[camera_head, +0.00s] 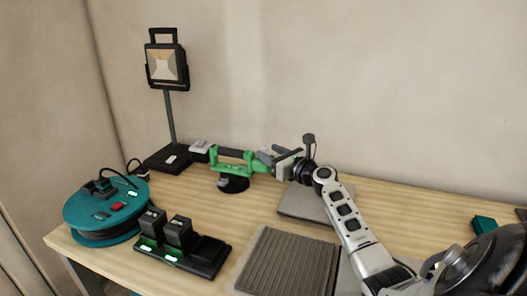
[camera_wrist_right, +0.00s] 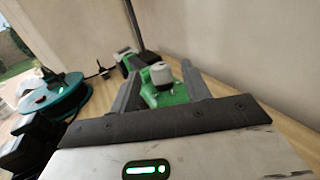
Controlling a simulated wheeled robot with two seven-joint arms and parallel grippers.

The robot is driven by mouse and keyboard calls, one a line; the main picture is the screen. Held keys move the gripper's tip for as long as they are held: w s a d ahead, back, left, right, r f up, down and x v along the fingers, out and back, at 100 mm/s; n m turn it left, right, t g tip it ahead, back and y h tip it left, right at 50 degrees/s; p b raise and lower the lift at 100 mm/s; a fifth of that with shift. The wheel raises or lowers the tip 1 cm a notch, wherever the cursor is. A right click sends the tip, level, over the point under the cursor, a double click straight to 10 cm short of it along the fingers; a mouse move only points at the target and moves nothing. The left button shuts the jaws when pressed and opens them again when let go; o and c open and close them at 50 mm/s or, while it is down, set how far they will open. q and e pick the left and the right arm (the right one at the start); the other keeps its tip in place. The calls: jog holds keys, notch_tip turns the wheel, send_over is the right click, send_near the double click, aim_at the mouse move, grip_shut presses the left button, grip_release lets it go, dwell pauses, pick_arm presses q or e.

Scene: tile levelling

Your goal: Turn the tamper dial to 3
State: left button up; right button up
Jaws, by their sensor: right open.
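The tamper (camera_head: 232,162) is a green tool with a dark grip and a round black pad, on the table near the wall. Its pale grey dial (camera_wrist_right: 161,74) sits on the green body in the right wrist view. My right gripper (camera_head: 270,154) is at the tamper's right end; the dial is hidden there in the head view. In the wrist view the open fingers (camera_wrist_right: 160,82) stand on either side of the dial, with no clear contact. I cannot read the dial's setting. My left gripper is not in view.
A teal cable reel (camera_head: 107,212), a charger with two batteries (camera_head: 180,245) and a work lamp (camera_head: 167,65) stand on the left. A ribbed grey tile (camera_head: 288,262) lies in front, and a plain grey slab (camera_head: 305,203) lies under my right arm.

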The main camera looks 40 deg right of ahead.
aim_at(265, 150)
jog(key=shift+w, duration=1.75)
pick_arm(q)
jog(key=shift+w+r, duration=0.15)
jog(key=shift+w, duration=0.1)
